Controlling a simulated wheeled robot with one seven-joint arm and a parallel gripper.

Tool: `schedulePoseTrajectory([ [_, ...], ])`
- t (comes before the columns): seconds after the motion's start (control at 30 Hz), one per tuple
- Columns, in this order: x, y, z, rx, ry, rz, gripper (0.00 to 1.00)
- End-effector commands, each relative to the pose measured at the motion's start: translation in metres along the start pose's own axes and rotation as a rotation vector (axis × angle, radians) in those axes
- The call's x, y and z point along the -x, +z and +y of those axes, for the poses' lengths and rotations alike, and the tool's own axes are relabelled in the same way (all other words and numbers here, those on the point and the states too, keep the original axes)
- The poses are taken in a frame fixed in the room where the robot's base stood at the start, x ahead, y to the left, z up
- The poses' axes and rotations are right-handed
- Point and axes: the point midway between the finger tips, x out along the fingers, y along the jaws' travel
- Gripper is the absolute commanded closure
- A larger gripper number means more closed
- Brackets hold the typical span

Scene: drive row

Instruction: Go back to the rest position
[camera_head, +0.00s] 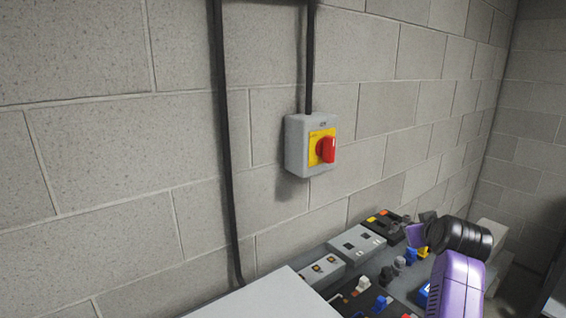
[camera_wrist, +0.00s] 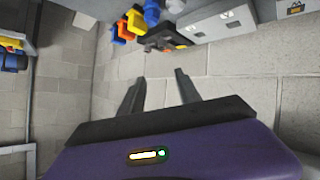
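In the wrist view my gripper (camera_wrist: 160,92) shows as a purple body with two dark fingers. The fingers stand apart with a clear gap and nothing between them. The grey block wall (camera_wrist: 225,100) lies beyond them. In the head view my purple and black arm shows at the lower right, over the right end of the panel of controls (camera_head: 404,282). The fingertips cannot be made out in the head view.
A grey switch box (camera_head: 297,146) with a red rotary handle (camera_head: 327,150) on a yellow plate is fixed to the wall. Dark conduits run up the wall. Socket boxes (camera_head: 357,244) and coloured connectors sit on the panel. A white surface (camera_head: 262,299) is at the front.

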Motion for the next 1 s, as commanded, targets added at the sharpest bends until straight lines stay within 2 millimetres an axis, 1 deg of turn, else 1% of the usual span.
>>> schedulePoseTrajectory([
  [0.03,0.003,0.015,0.006,-0.002,0.041,0.034,0.60],
  [0.1,0.010,0.029,0.012,-0.010,0.091,0.096,0.60],
  [0.2,0.025,0.049,0.015,-0.012,0.142,0.182,0.60],
  [0.37,0.056,0.082,0.009,-0.009,0.180,0.308,0.60],
  [0.47,0.080,0.103,0.001,-0.007,0.181,0.378,0.60],
  [0.57,0.106,0.125,-0.011,-0.007,0.167,0.440,0.60],
  [0.77,0.166,0.169,-0.038,-0.019,0.110,0.540,0.60],
  [0.97,0.233,0.210,-0.066,-0.052,0.030,0.603,0.60],
  [1.0,0.247,0.218,-0.071,-0.062,0.013,0.610,0.60],
])
